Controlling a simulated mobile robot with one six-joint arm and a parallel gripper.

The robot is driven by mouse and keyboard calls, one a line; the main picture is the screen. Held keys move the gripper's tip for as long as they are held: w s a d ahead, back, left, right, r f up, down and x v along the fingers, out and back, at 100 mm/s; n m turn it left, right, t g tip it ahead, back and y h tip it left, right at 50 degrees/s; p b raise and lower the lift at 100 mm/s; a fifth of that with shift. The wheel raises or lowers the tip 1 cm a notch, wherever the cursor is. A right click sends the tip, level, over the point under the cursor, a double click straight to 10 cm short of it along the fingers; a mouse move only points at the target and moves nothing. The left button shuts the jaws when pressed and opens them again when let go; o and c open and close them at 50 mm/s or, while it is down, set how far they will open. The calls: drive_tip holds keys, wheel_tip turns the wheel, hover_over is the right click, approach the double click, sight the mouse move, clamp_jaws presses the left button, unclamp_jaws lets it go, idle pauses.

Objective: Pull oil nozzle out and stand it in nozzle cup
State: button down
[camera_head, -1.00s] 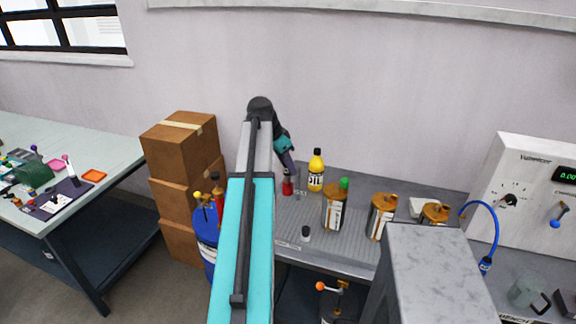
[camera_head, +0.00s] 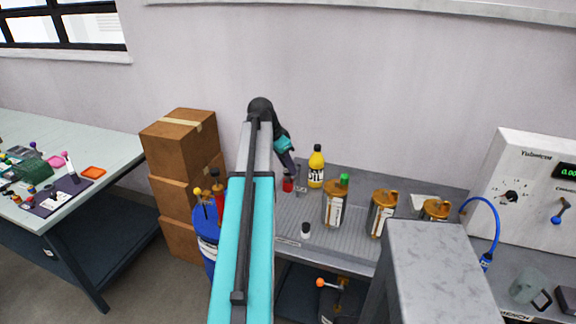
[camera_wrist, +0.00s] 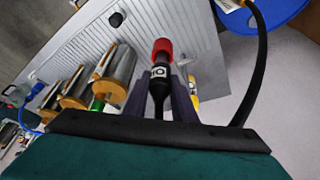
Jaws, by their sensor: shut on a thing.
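My gripper (camera_wrist: 160,78) is shut on a black nozzle-like part (camera_wrist: 159,95) with a pale label; its dark fingers lie on both sides of it. A red piece (camera_wrist: 162,50) sits at the far end of the black part. I cannot tell whether it is a cup around the tip or part of the nozzle. In the head view my gripper (camera_head: 289,170) points down over the back left of the bench, with the red piece (camera_head: 288,185) just below it. A black hose (camera_wrist: 259,70) curves past the right side of the wrist view.
A yellow bottle (camera_head: 316,167) stands close to the right of my gripper. Brown-topped canisters (camera_head: 334,207) stand farther right, and a small black-and-white item (camera_head: 306,230) in front. A blue drum (camera_head: 208,250) and stacked boxes (camera_head: 178,140) are left of the bench (camera_head: 320,238).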

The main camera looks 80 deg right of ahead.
drive_tip(key=shift+f+b, duration=0.45)
drive_tip(key=shift+f, duration=0.65)
drive_tip(key=c, duration=1.4)
unclamp_jaws()
drive_tip(key=shift+r, duration=0.1)
drive_tip(key=shift+b+v, duration=1.5)
drive_tip(key=shift+v, duration=5.35)
drive_tip(key=shift+a, duration=0.1)
